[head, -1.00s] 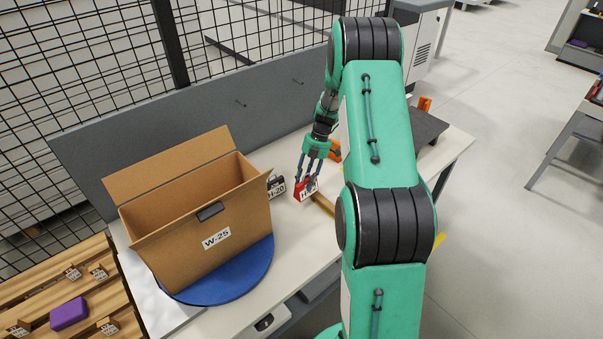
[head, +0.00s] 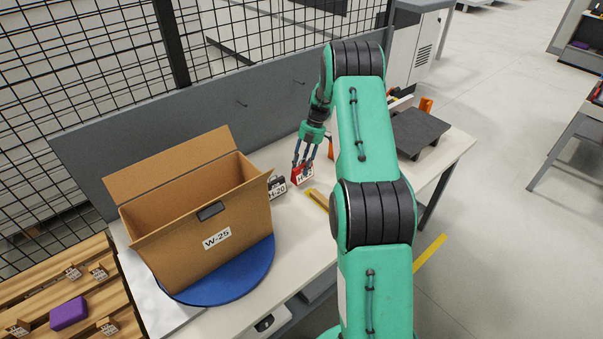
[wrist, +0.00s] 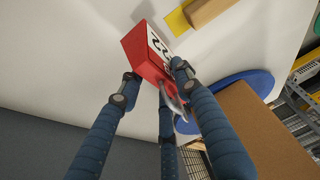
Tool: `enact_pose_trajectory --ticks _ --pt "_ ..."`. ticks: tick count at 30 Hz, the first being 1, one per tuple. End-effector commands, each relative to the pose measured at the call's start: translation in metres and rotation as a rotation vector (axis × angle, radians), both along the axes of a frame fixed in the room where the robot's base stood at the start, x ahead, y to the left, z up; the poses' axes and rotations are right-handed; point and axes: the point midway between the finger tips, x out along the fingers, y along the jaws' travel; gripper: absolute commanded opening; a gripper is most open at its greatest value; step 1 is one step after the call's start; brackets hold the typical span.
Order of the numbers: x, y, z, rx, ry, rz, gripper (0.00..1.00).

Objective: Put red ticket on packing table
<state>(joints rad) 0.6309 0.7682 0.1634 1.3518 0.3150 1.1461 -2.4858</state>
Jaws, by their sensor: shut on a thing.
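The red ticket (head: 299,176), a small red block with a white lettered face, is between the blue fingers of my gripper (head: 303,165) in the head view. In the wrist view, the red ticket (wrist: 141,52) shows at the fingertips of my gripper (wrist: 152,88), with a grey curved piece beside it. My gripper is shut on it. The packing table (head: 297,232) has a pale top and lies under the ticket. I cannot tell whether the ticket touches the tabletop.
An open carton (head: 202,262) marked W-25 stands on a blue turntable (head: 262,268) at left. A yellow piece (head: 318,199) lies to the right. A dark plate (head: 420,132) is at the right end.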

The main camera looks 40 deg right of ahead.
Motion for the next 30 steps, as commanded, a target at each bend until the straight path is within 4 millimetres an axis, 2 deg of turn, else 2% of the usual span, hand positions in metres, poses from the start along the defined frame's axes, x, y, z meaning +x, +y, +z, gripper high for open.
enact_pose_trajectory --ticks 7,17,29,30 --pt "0.000 0.000 -0.004 0.001 0.001 0.000 0.20" --pt "-0.001 0.001 -0.035 0.001 0.001 -0.001 0.20" --pt "-0.001 0.000 -0.037 0.000 0.000 0.000 0.20" --pt "-0.001 0.000 -0.038 0.000 0.000 0.000 0.37"
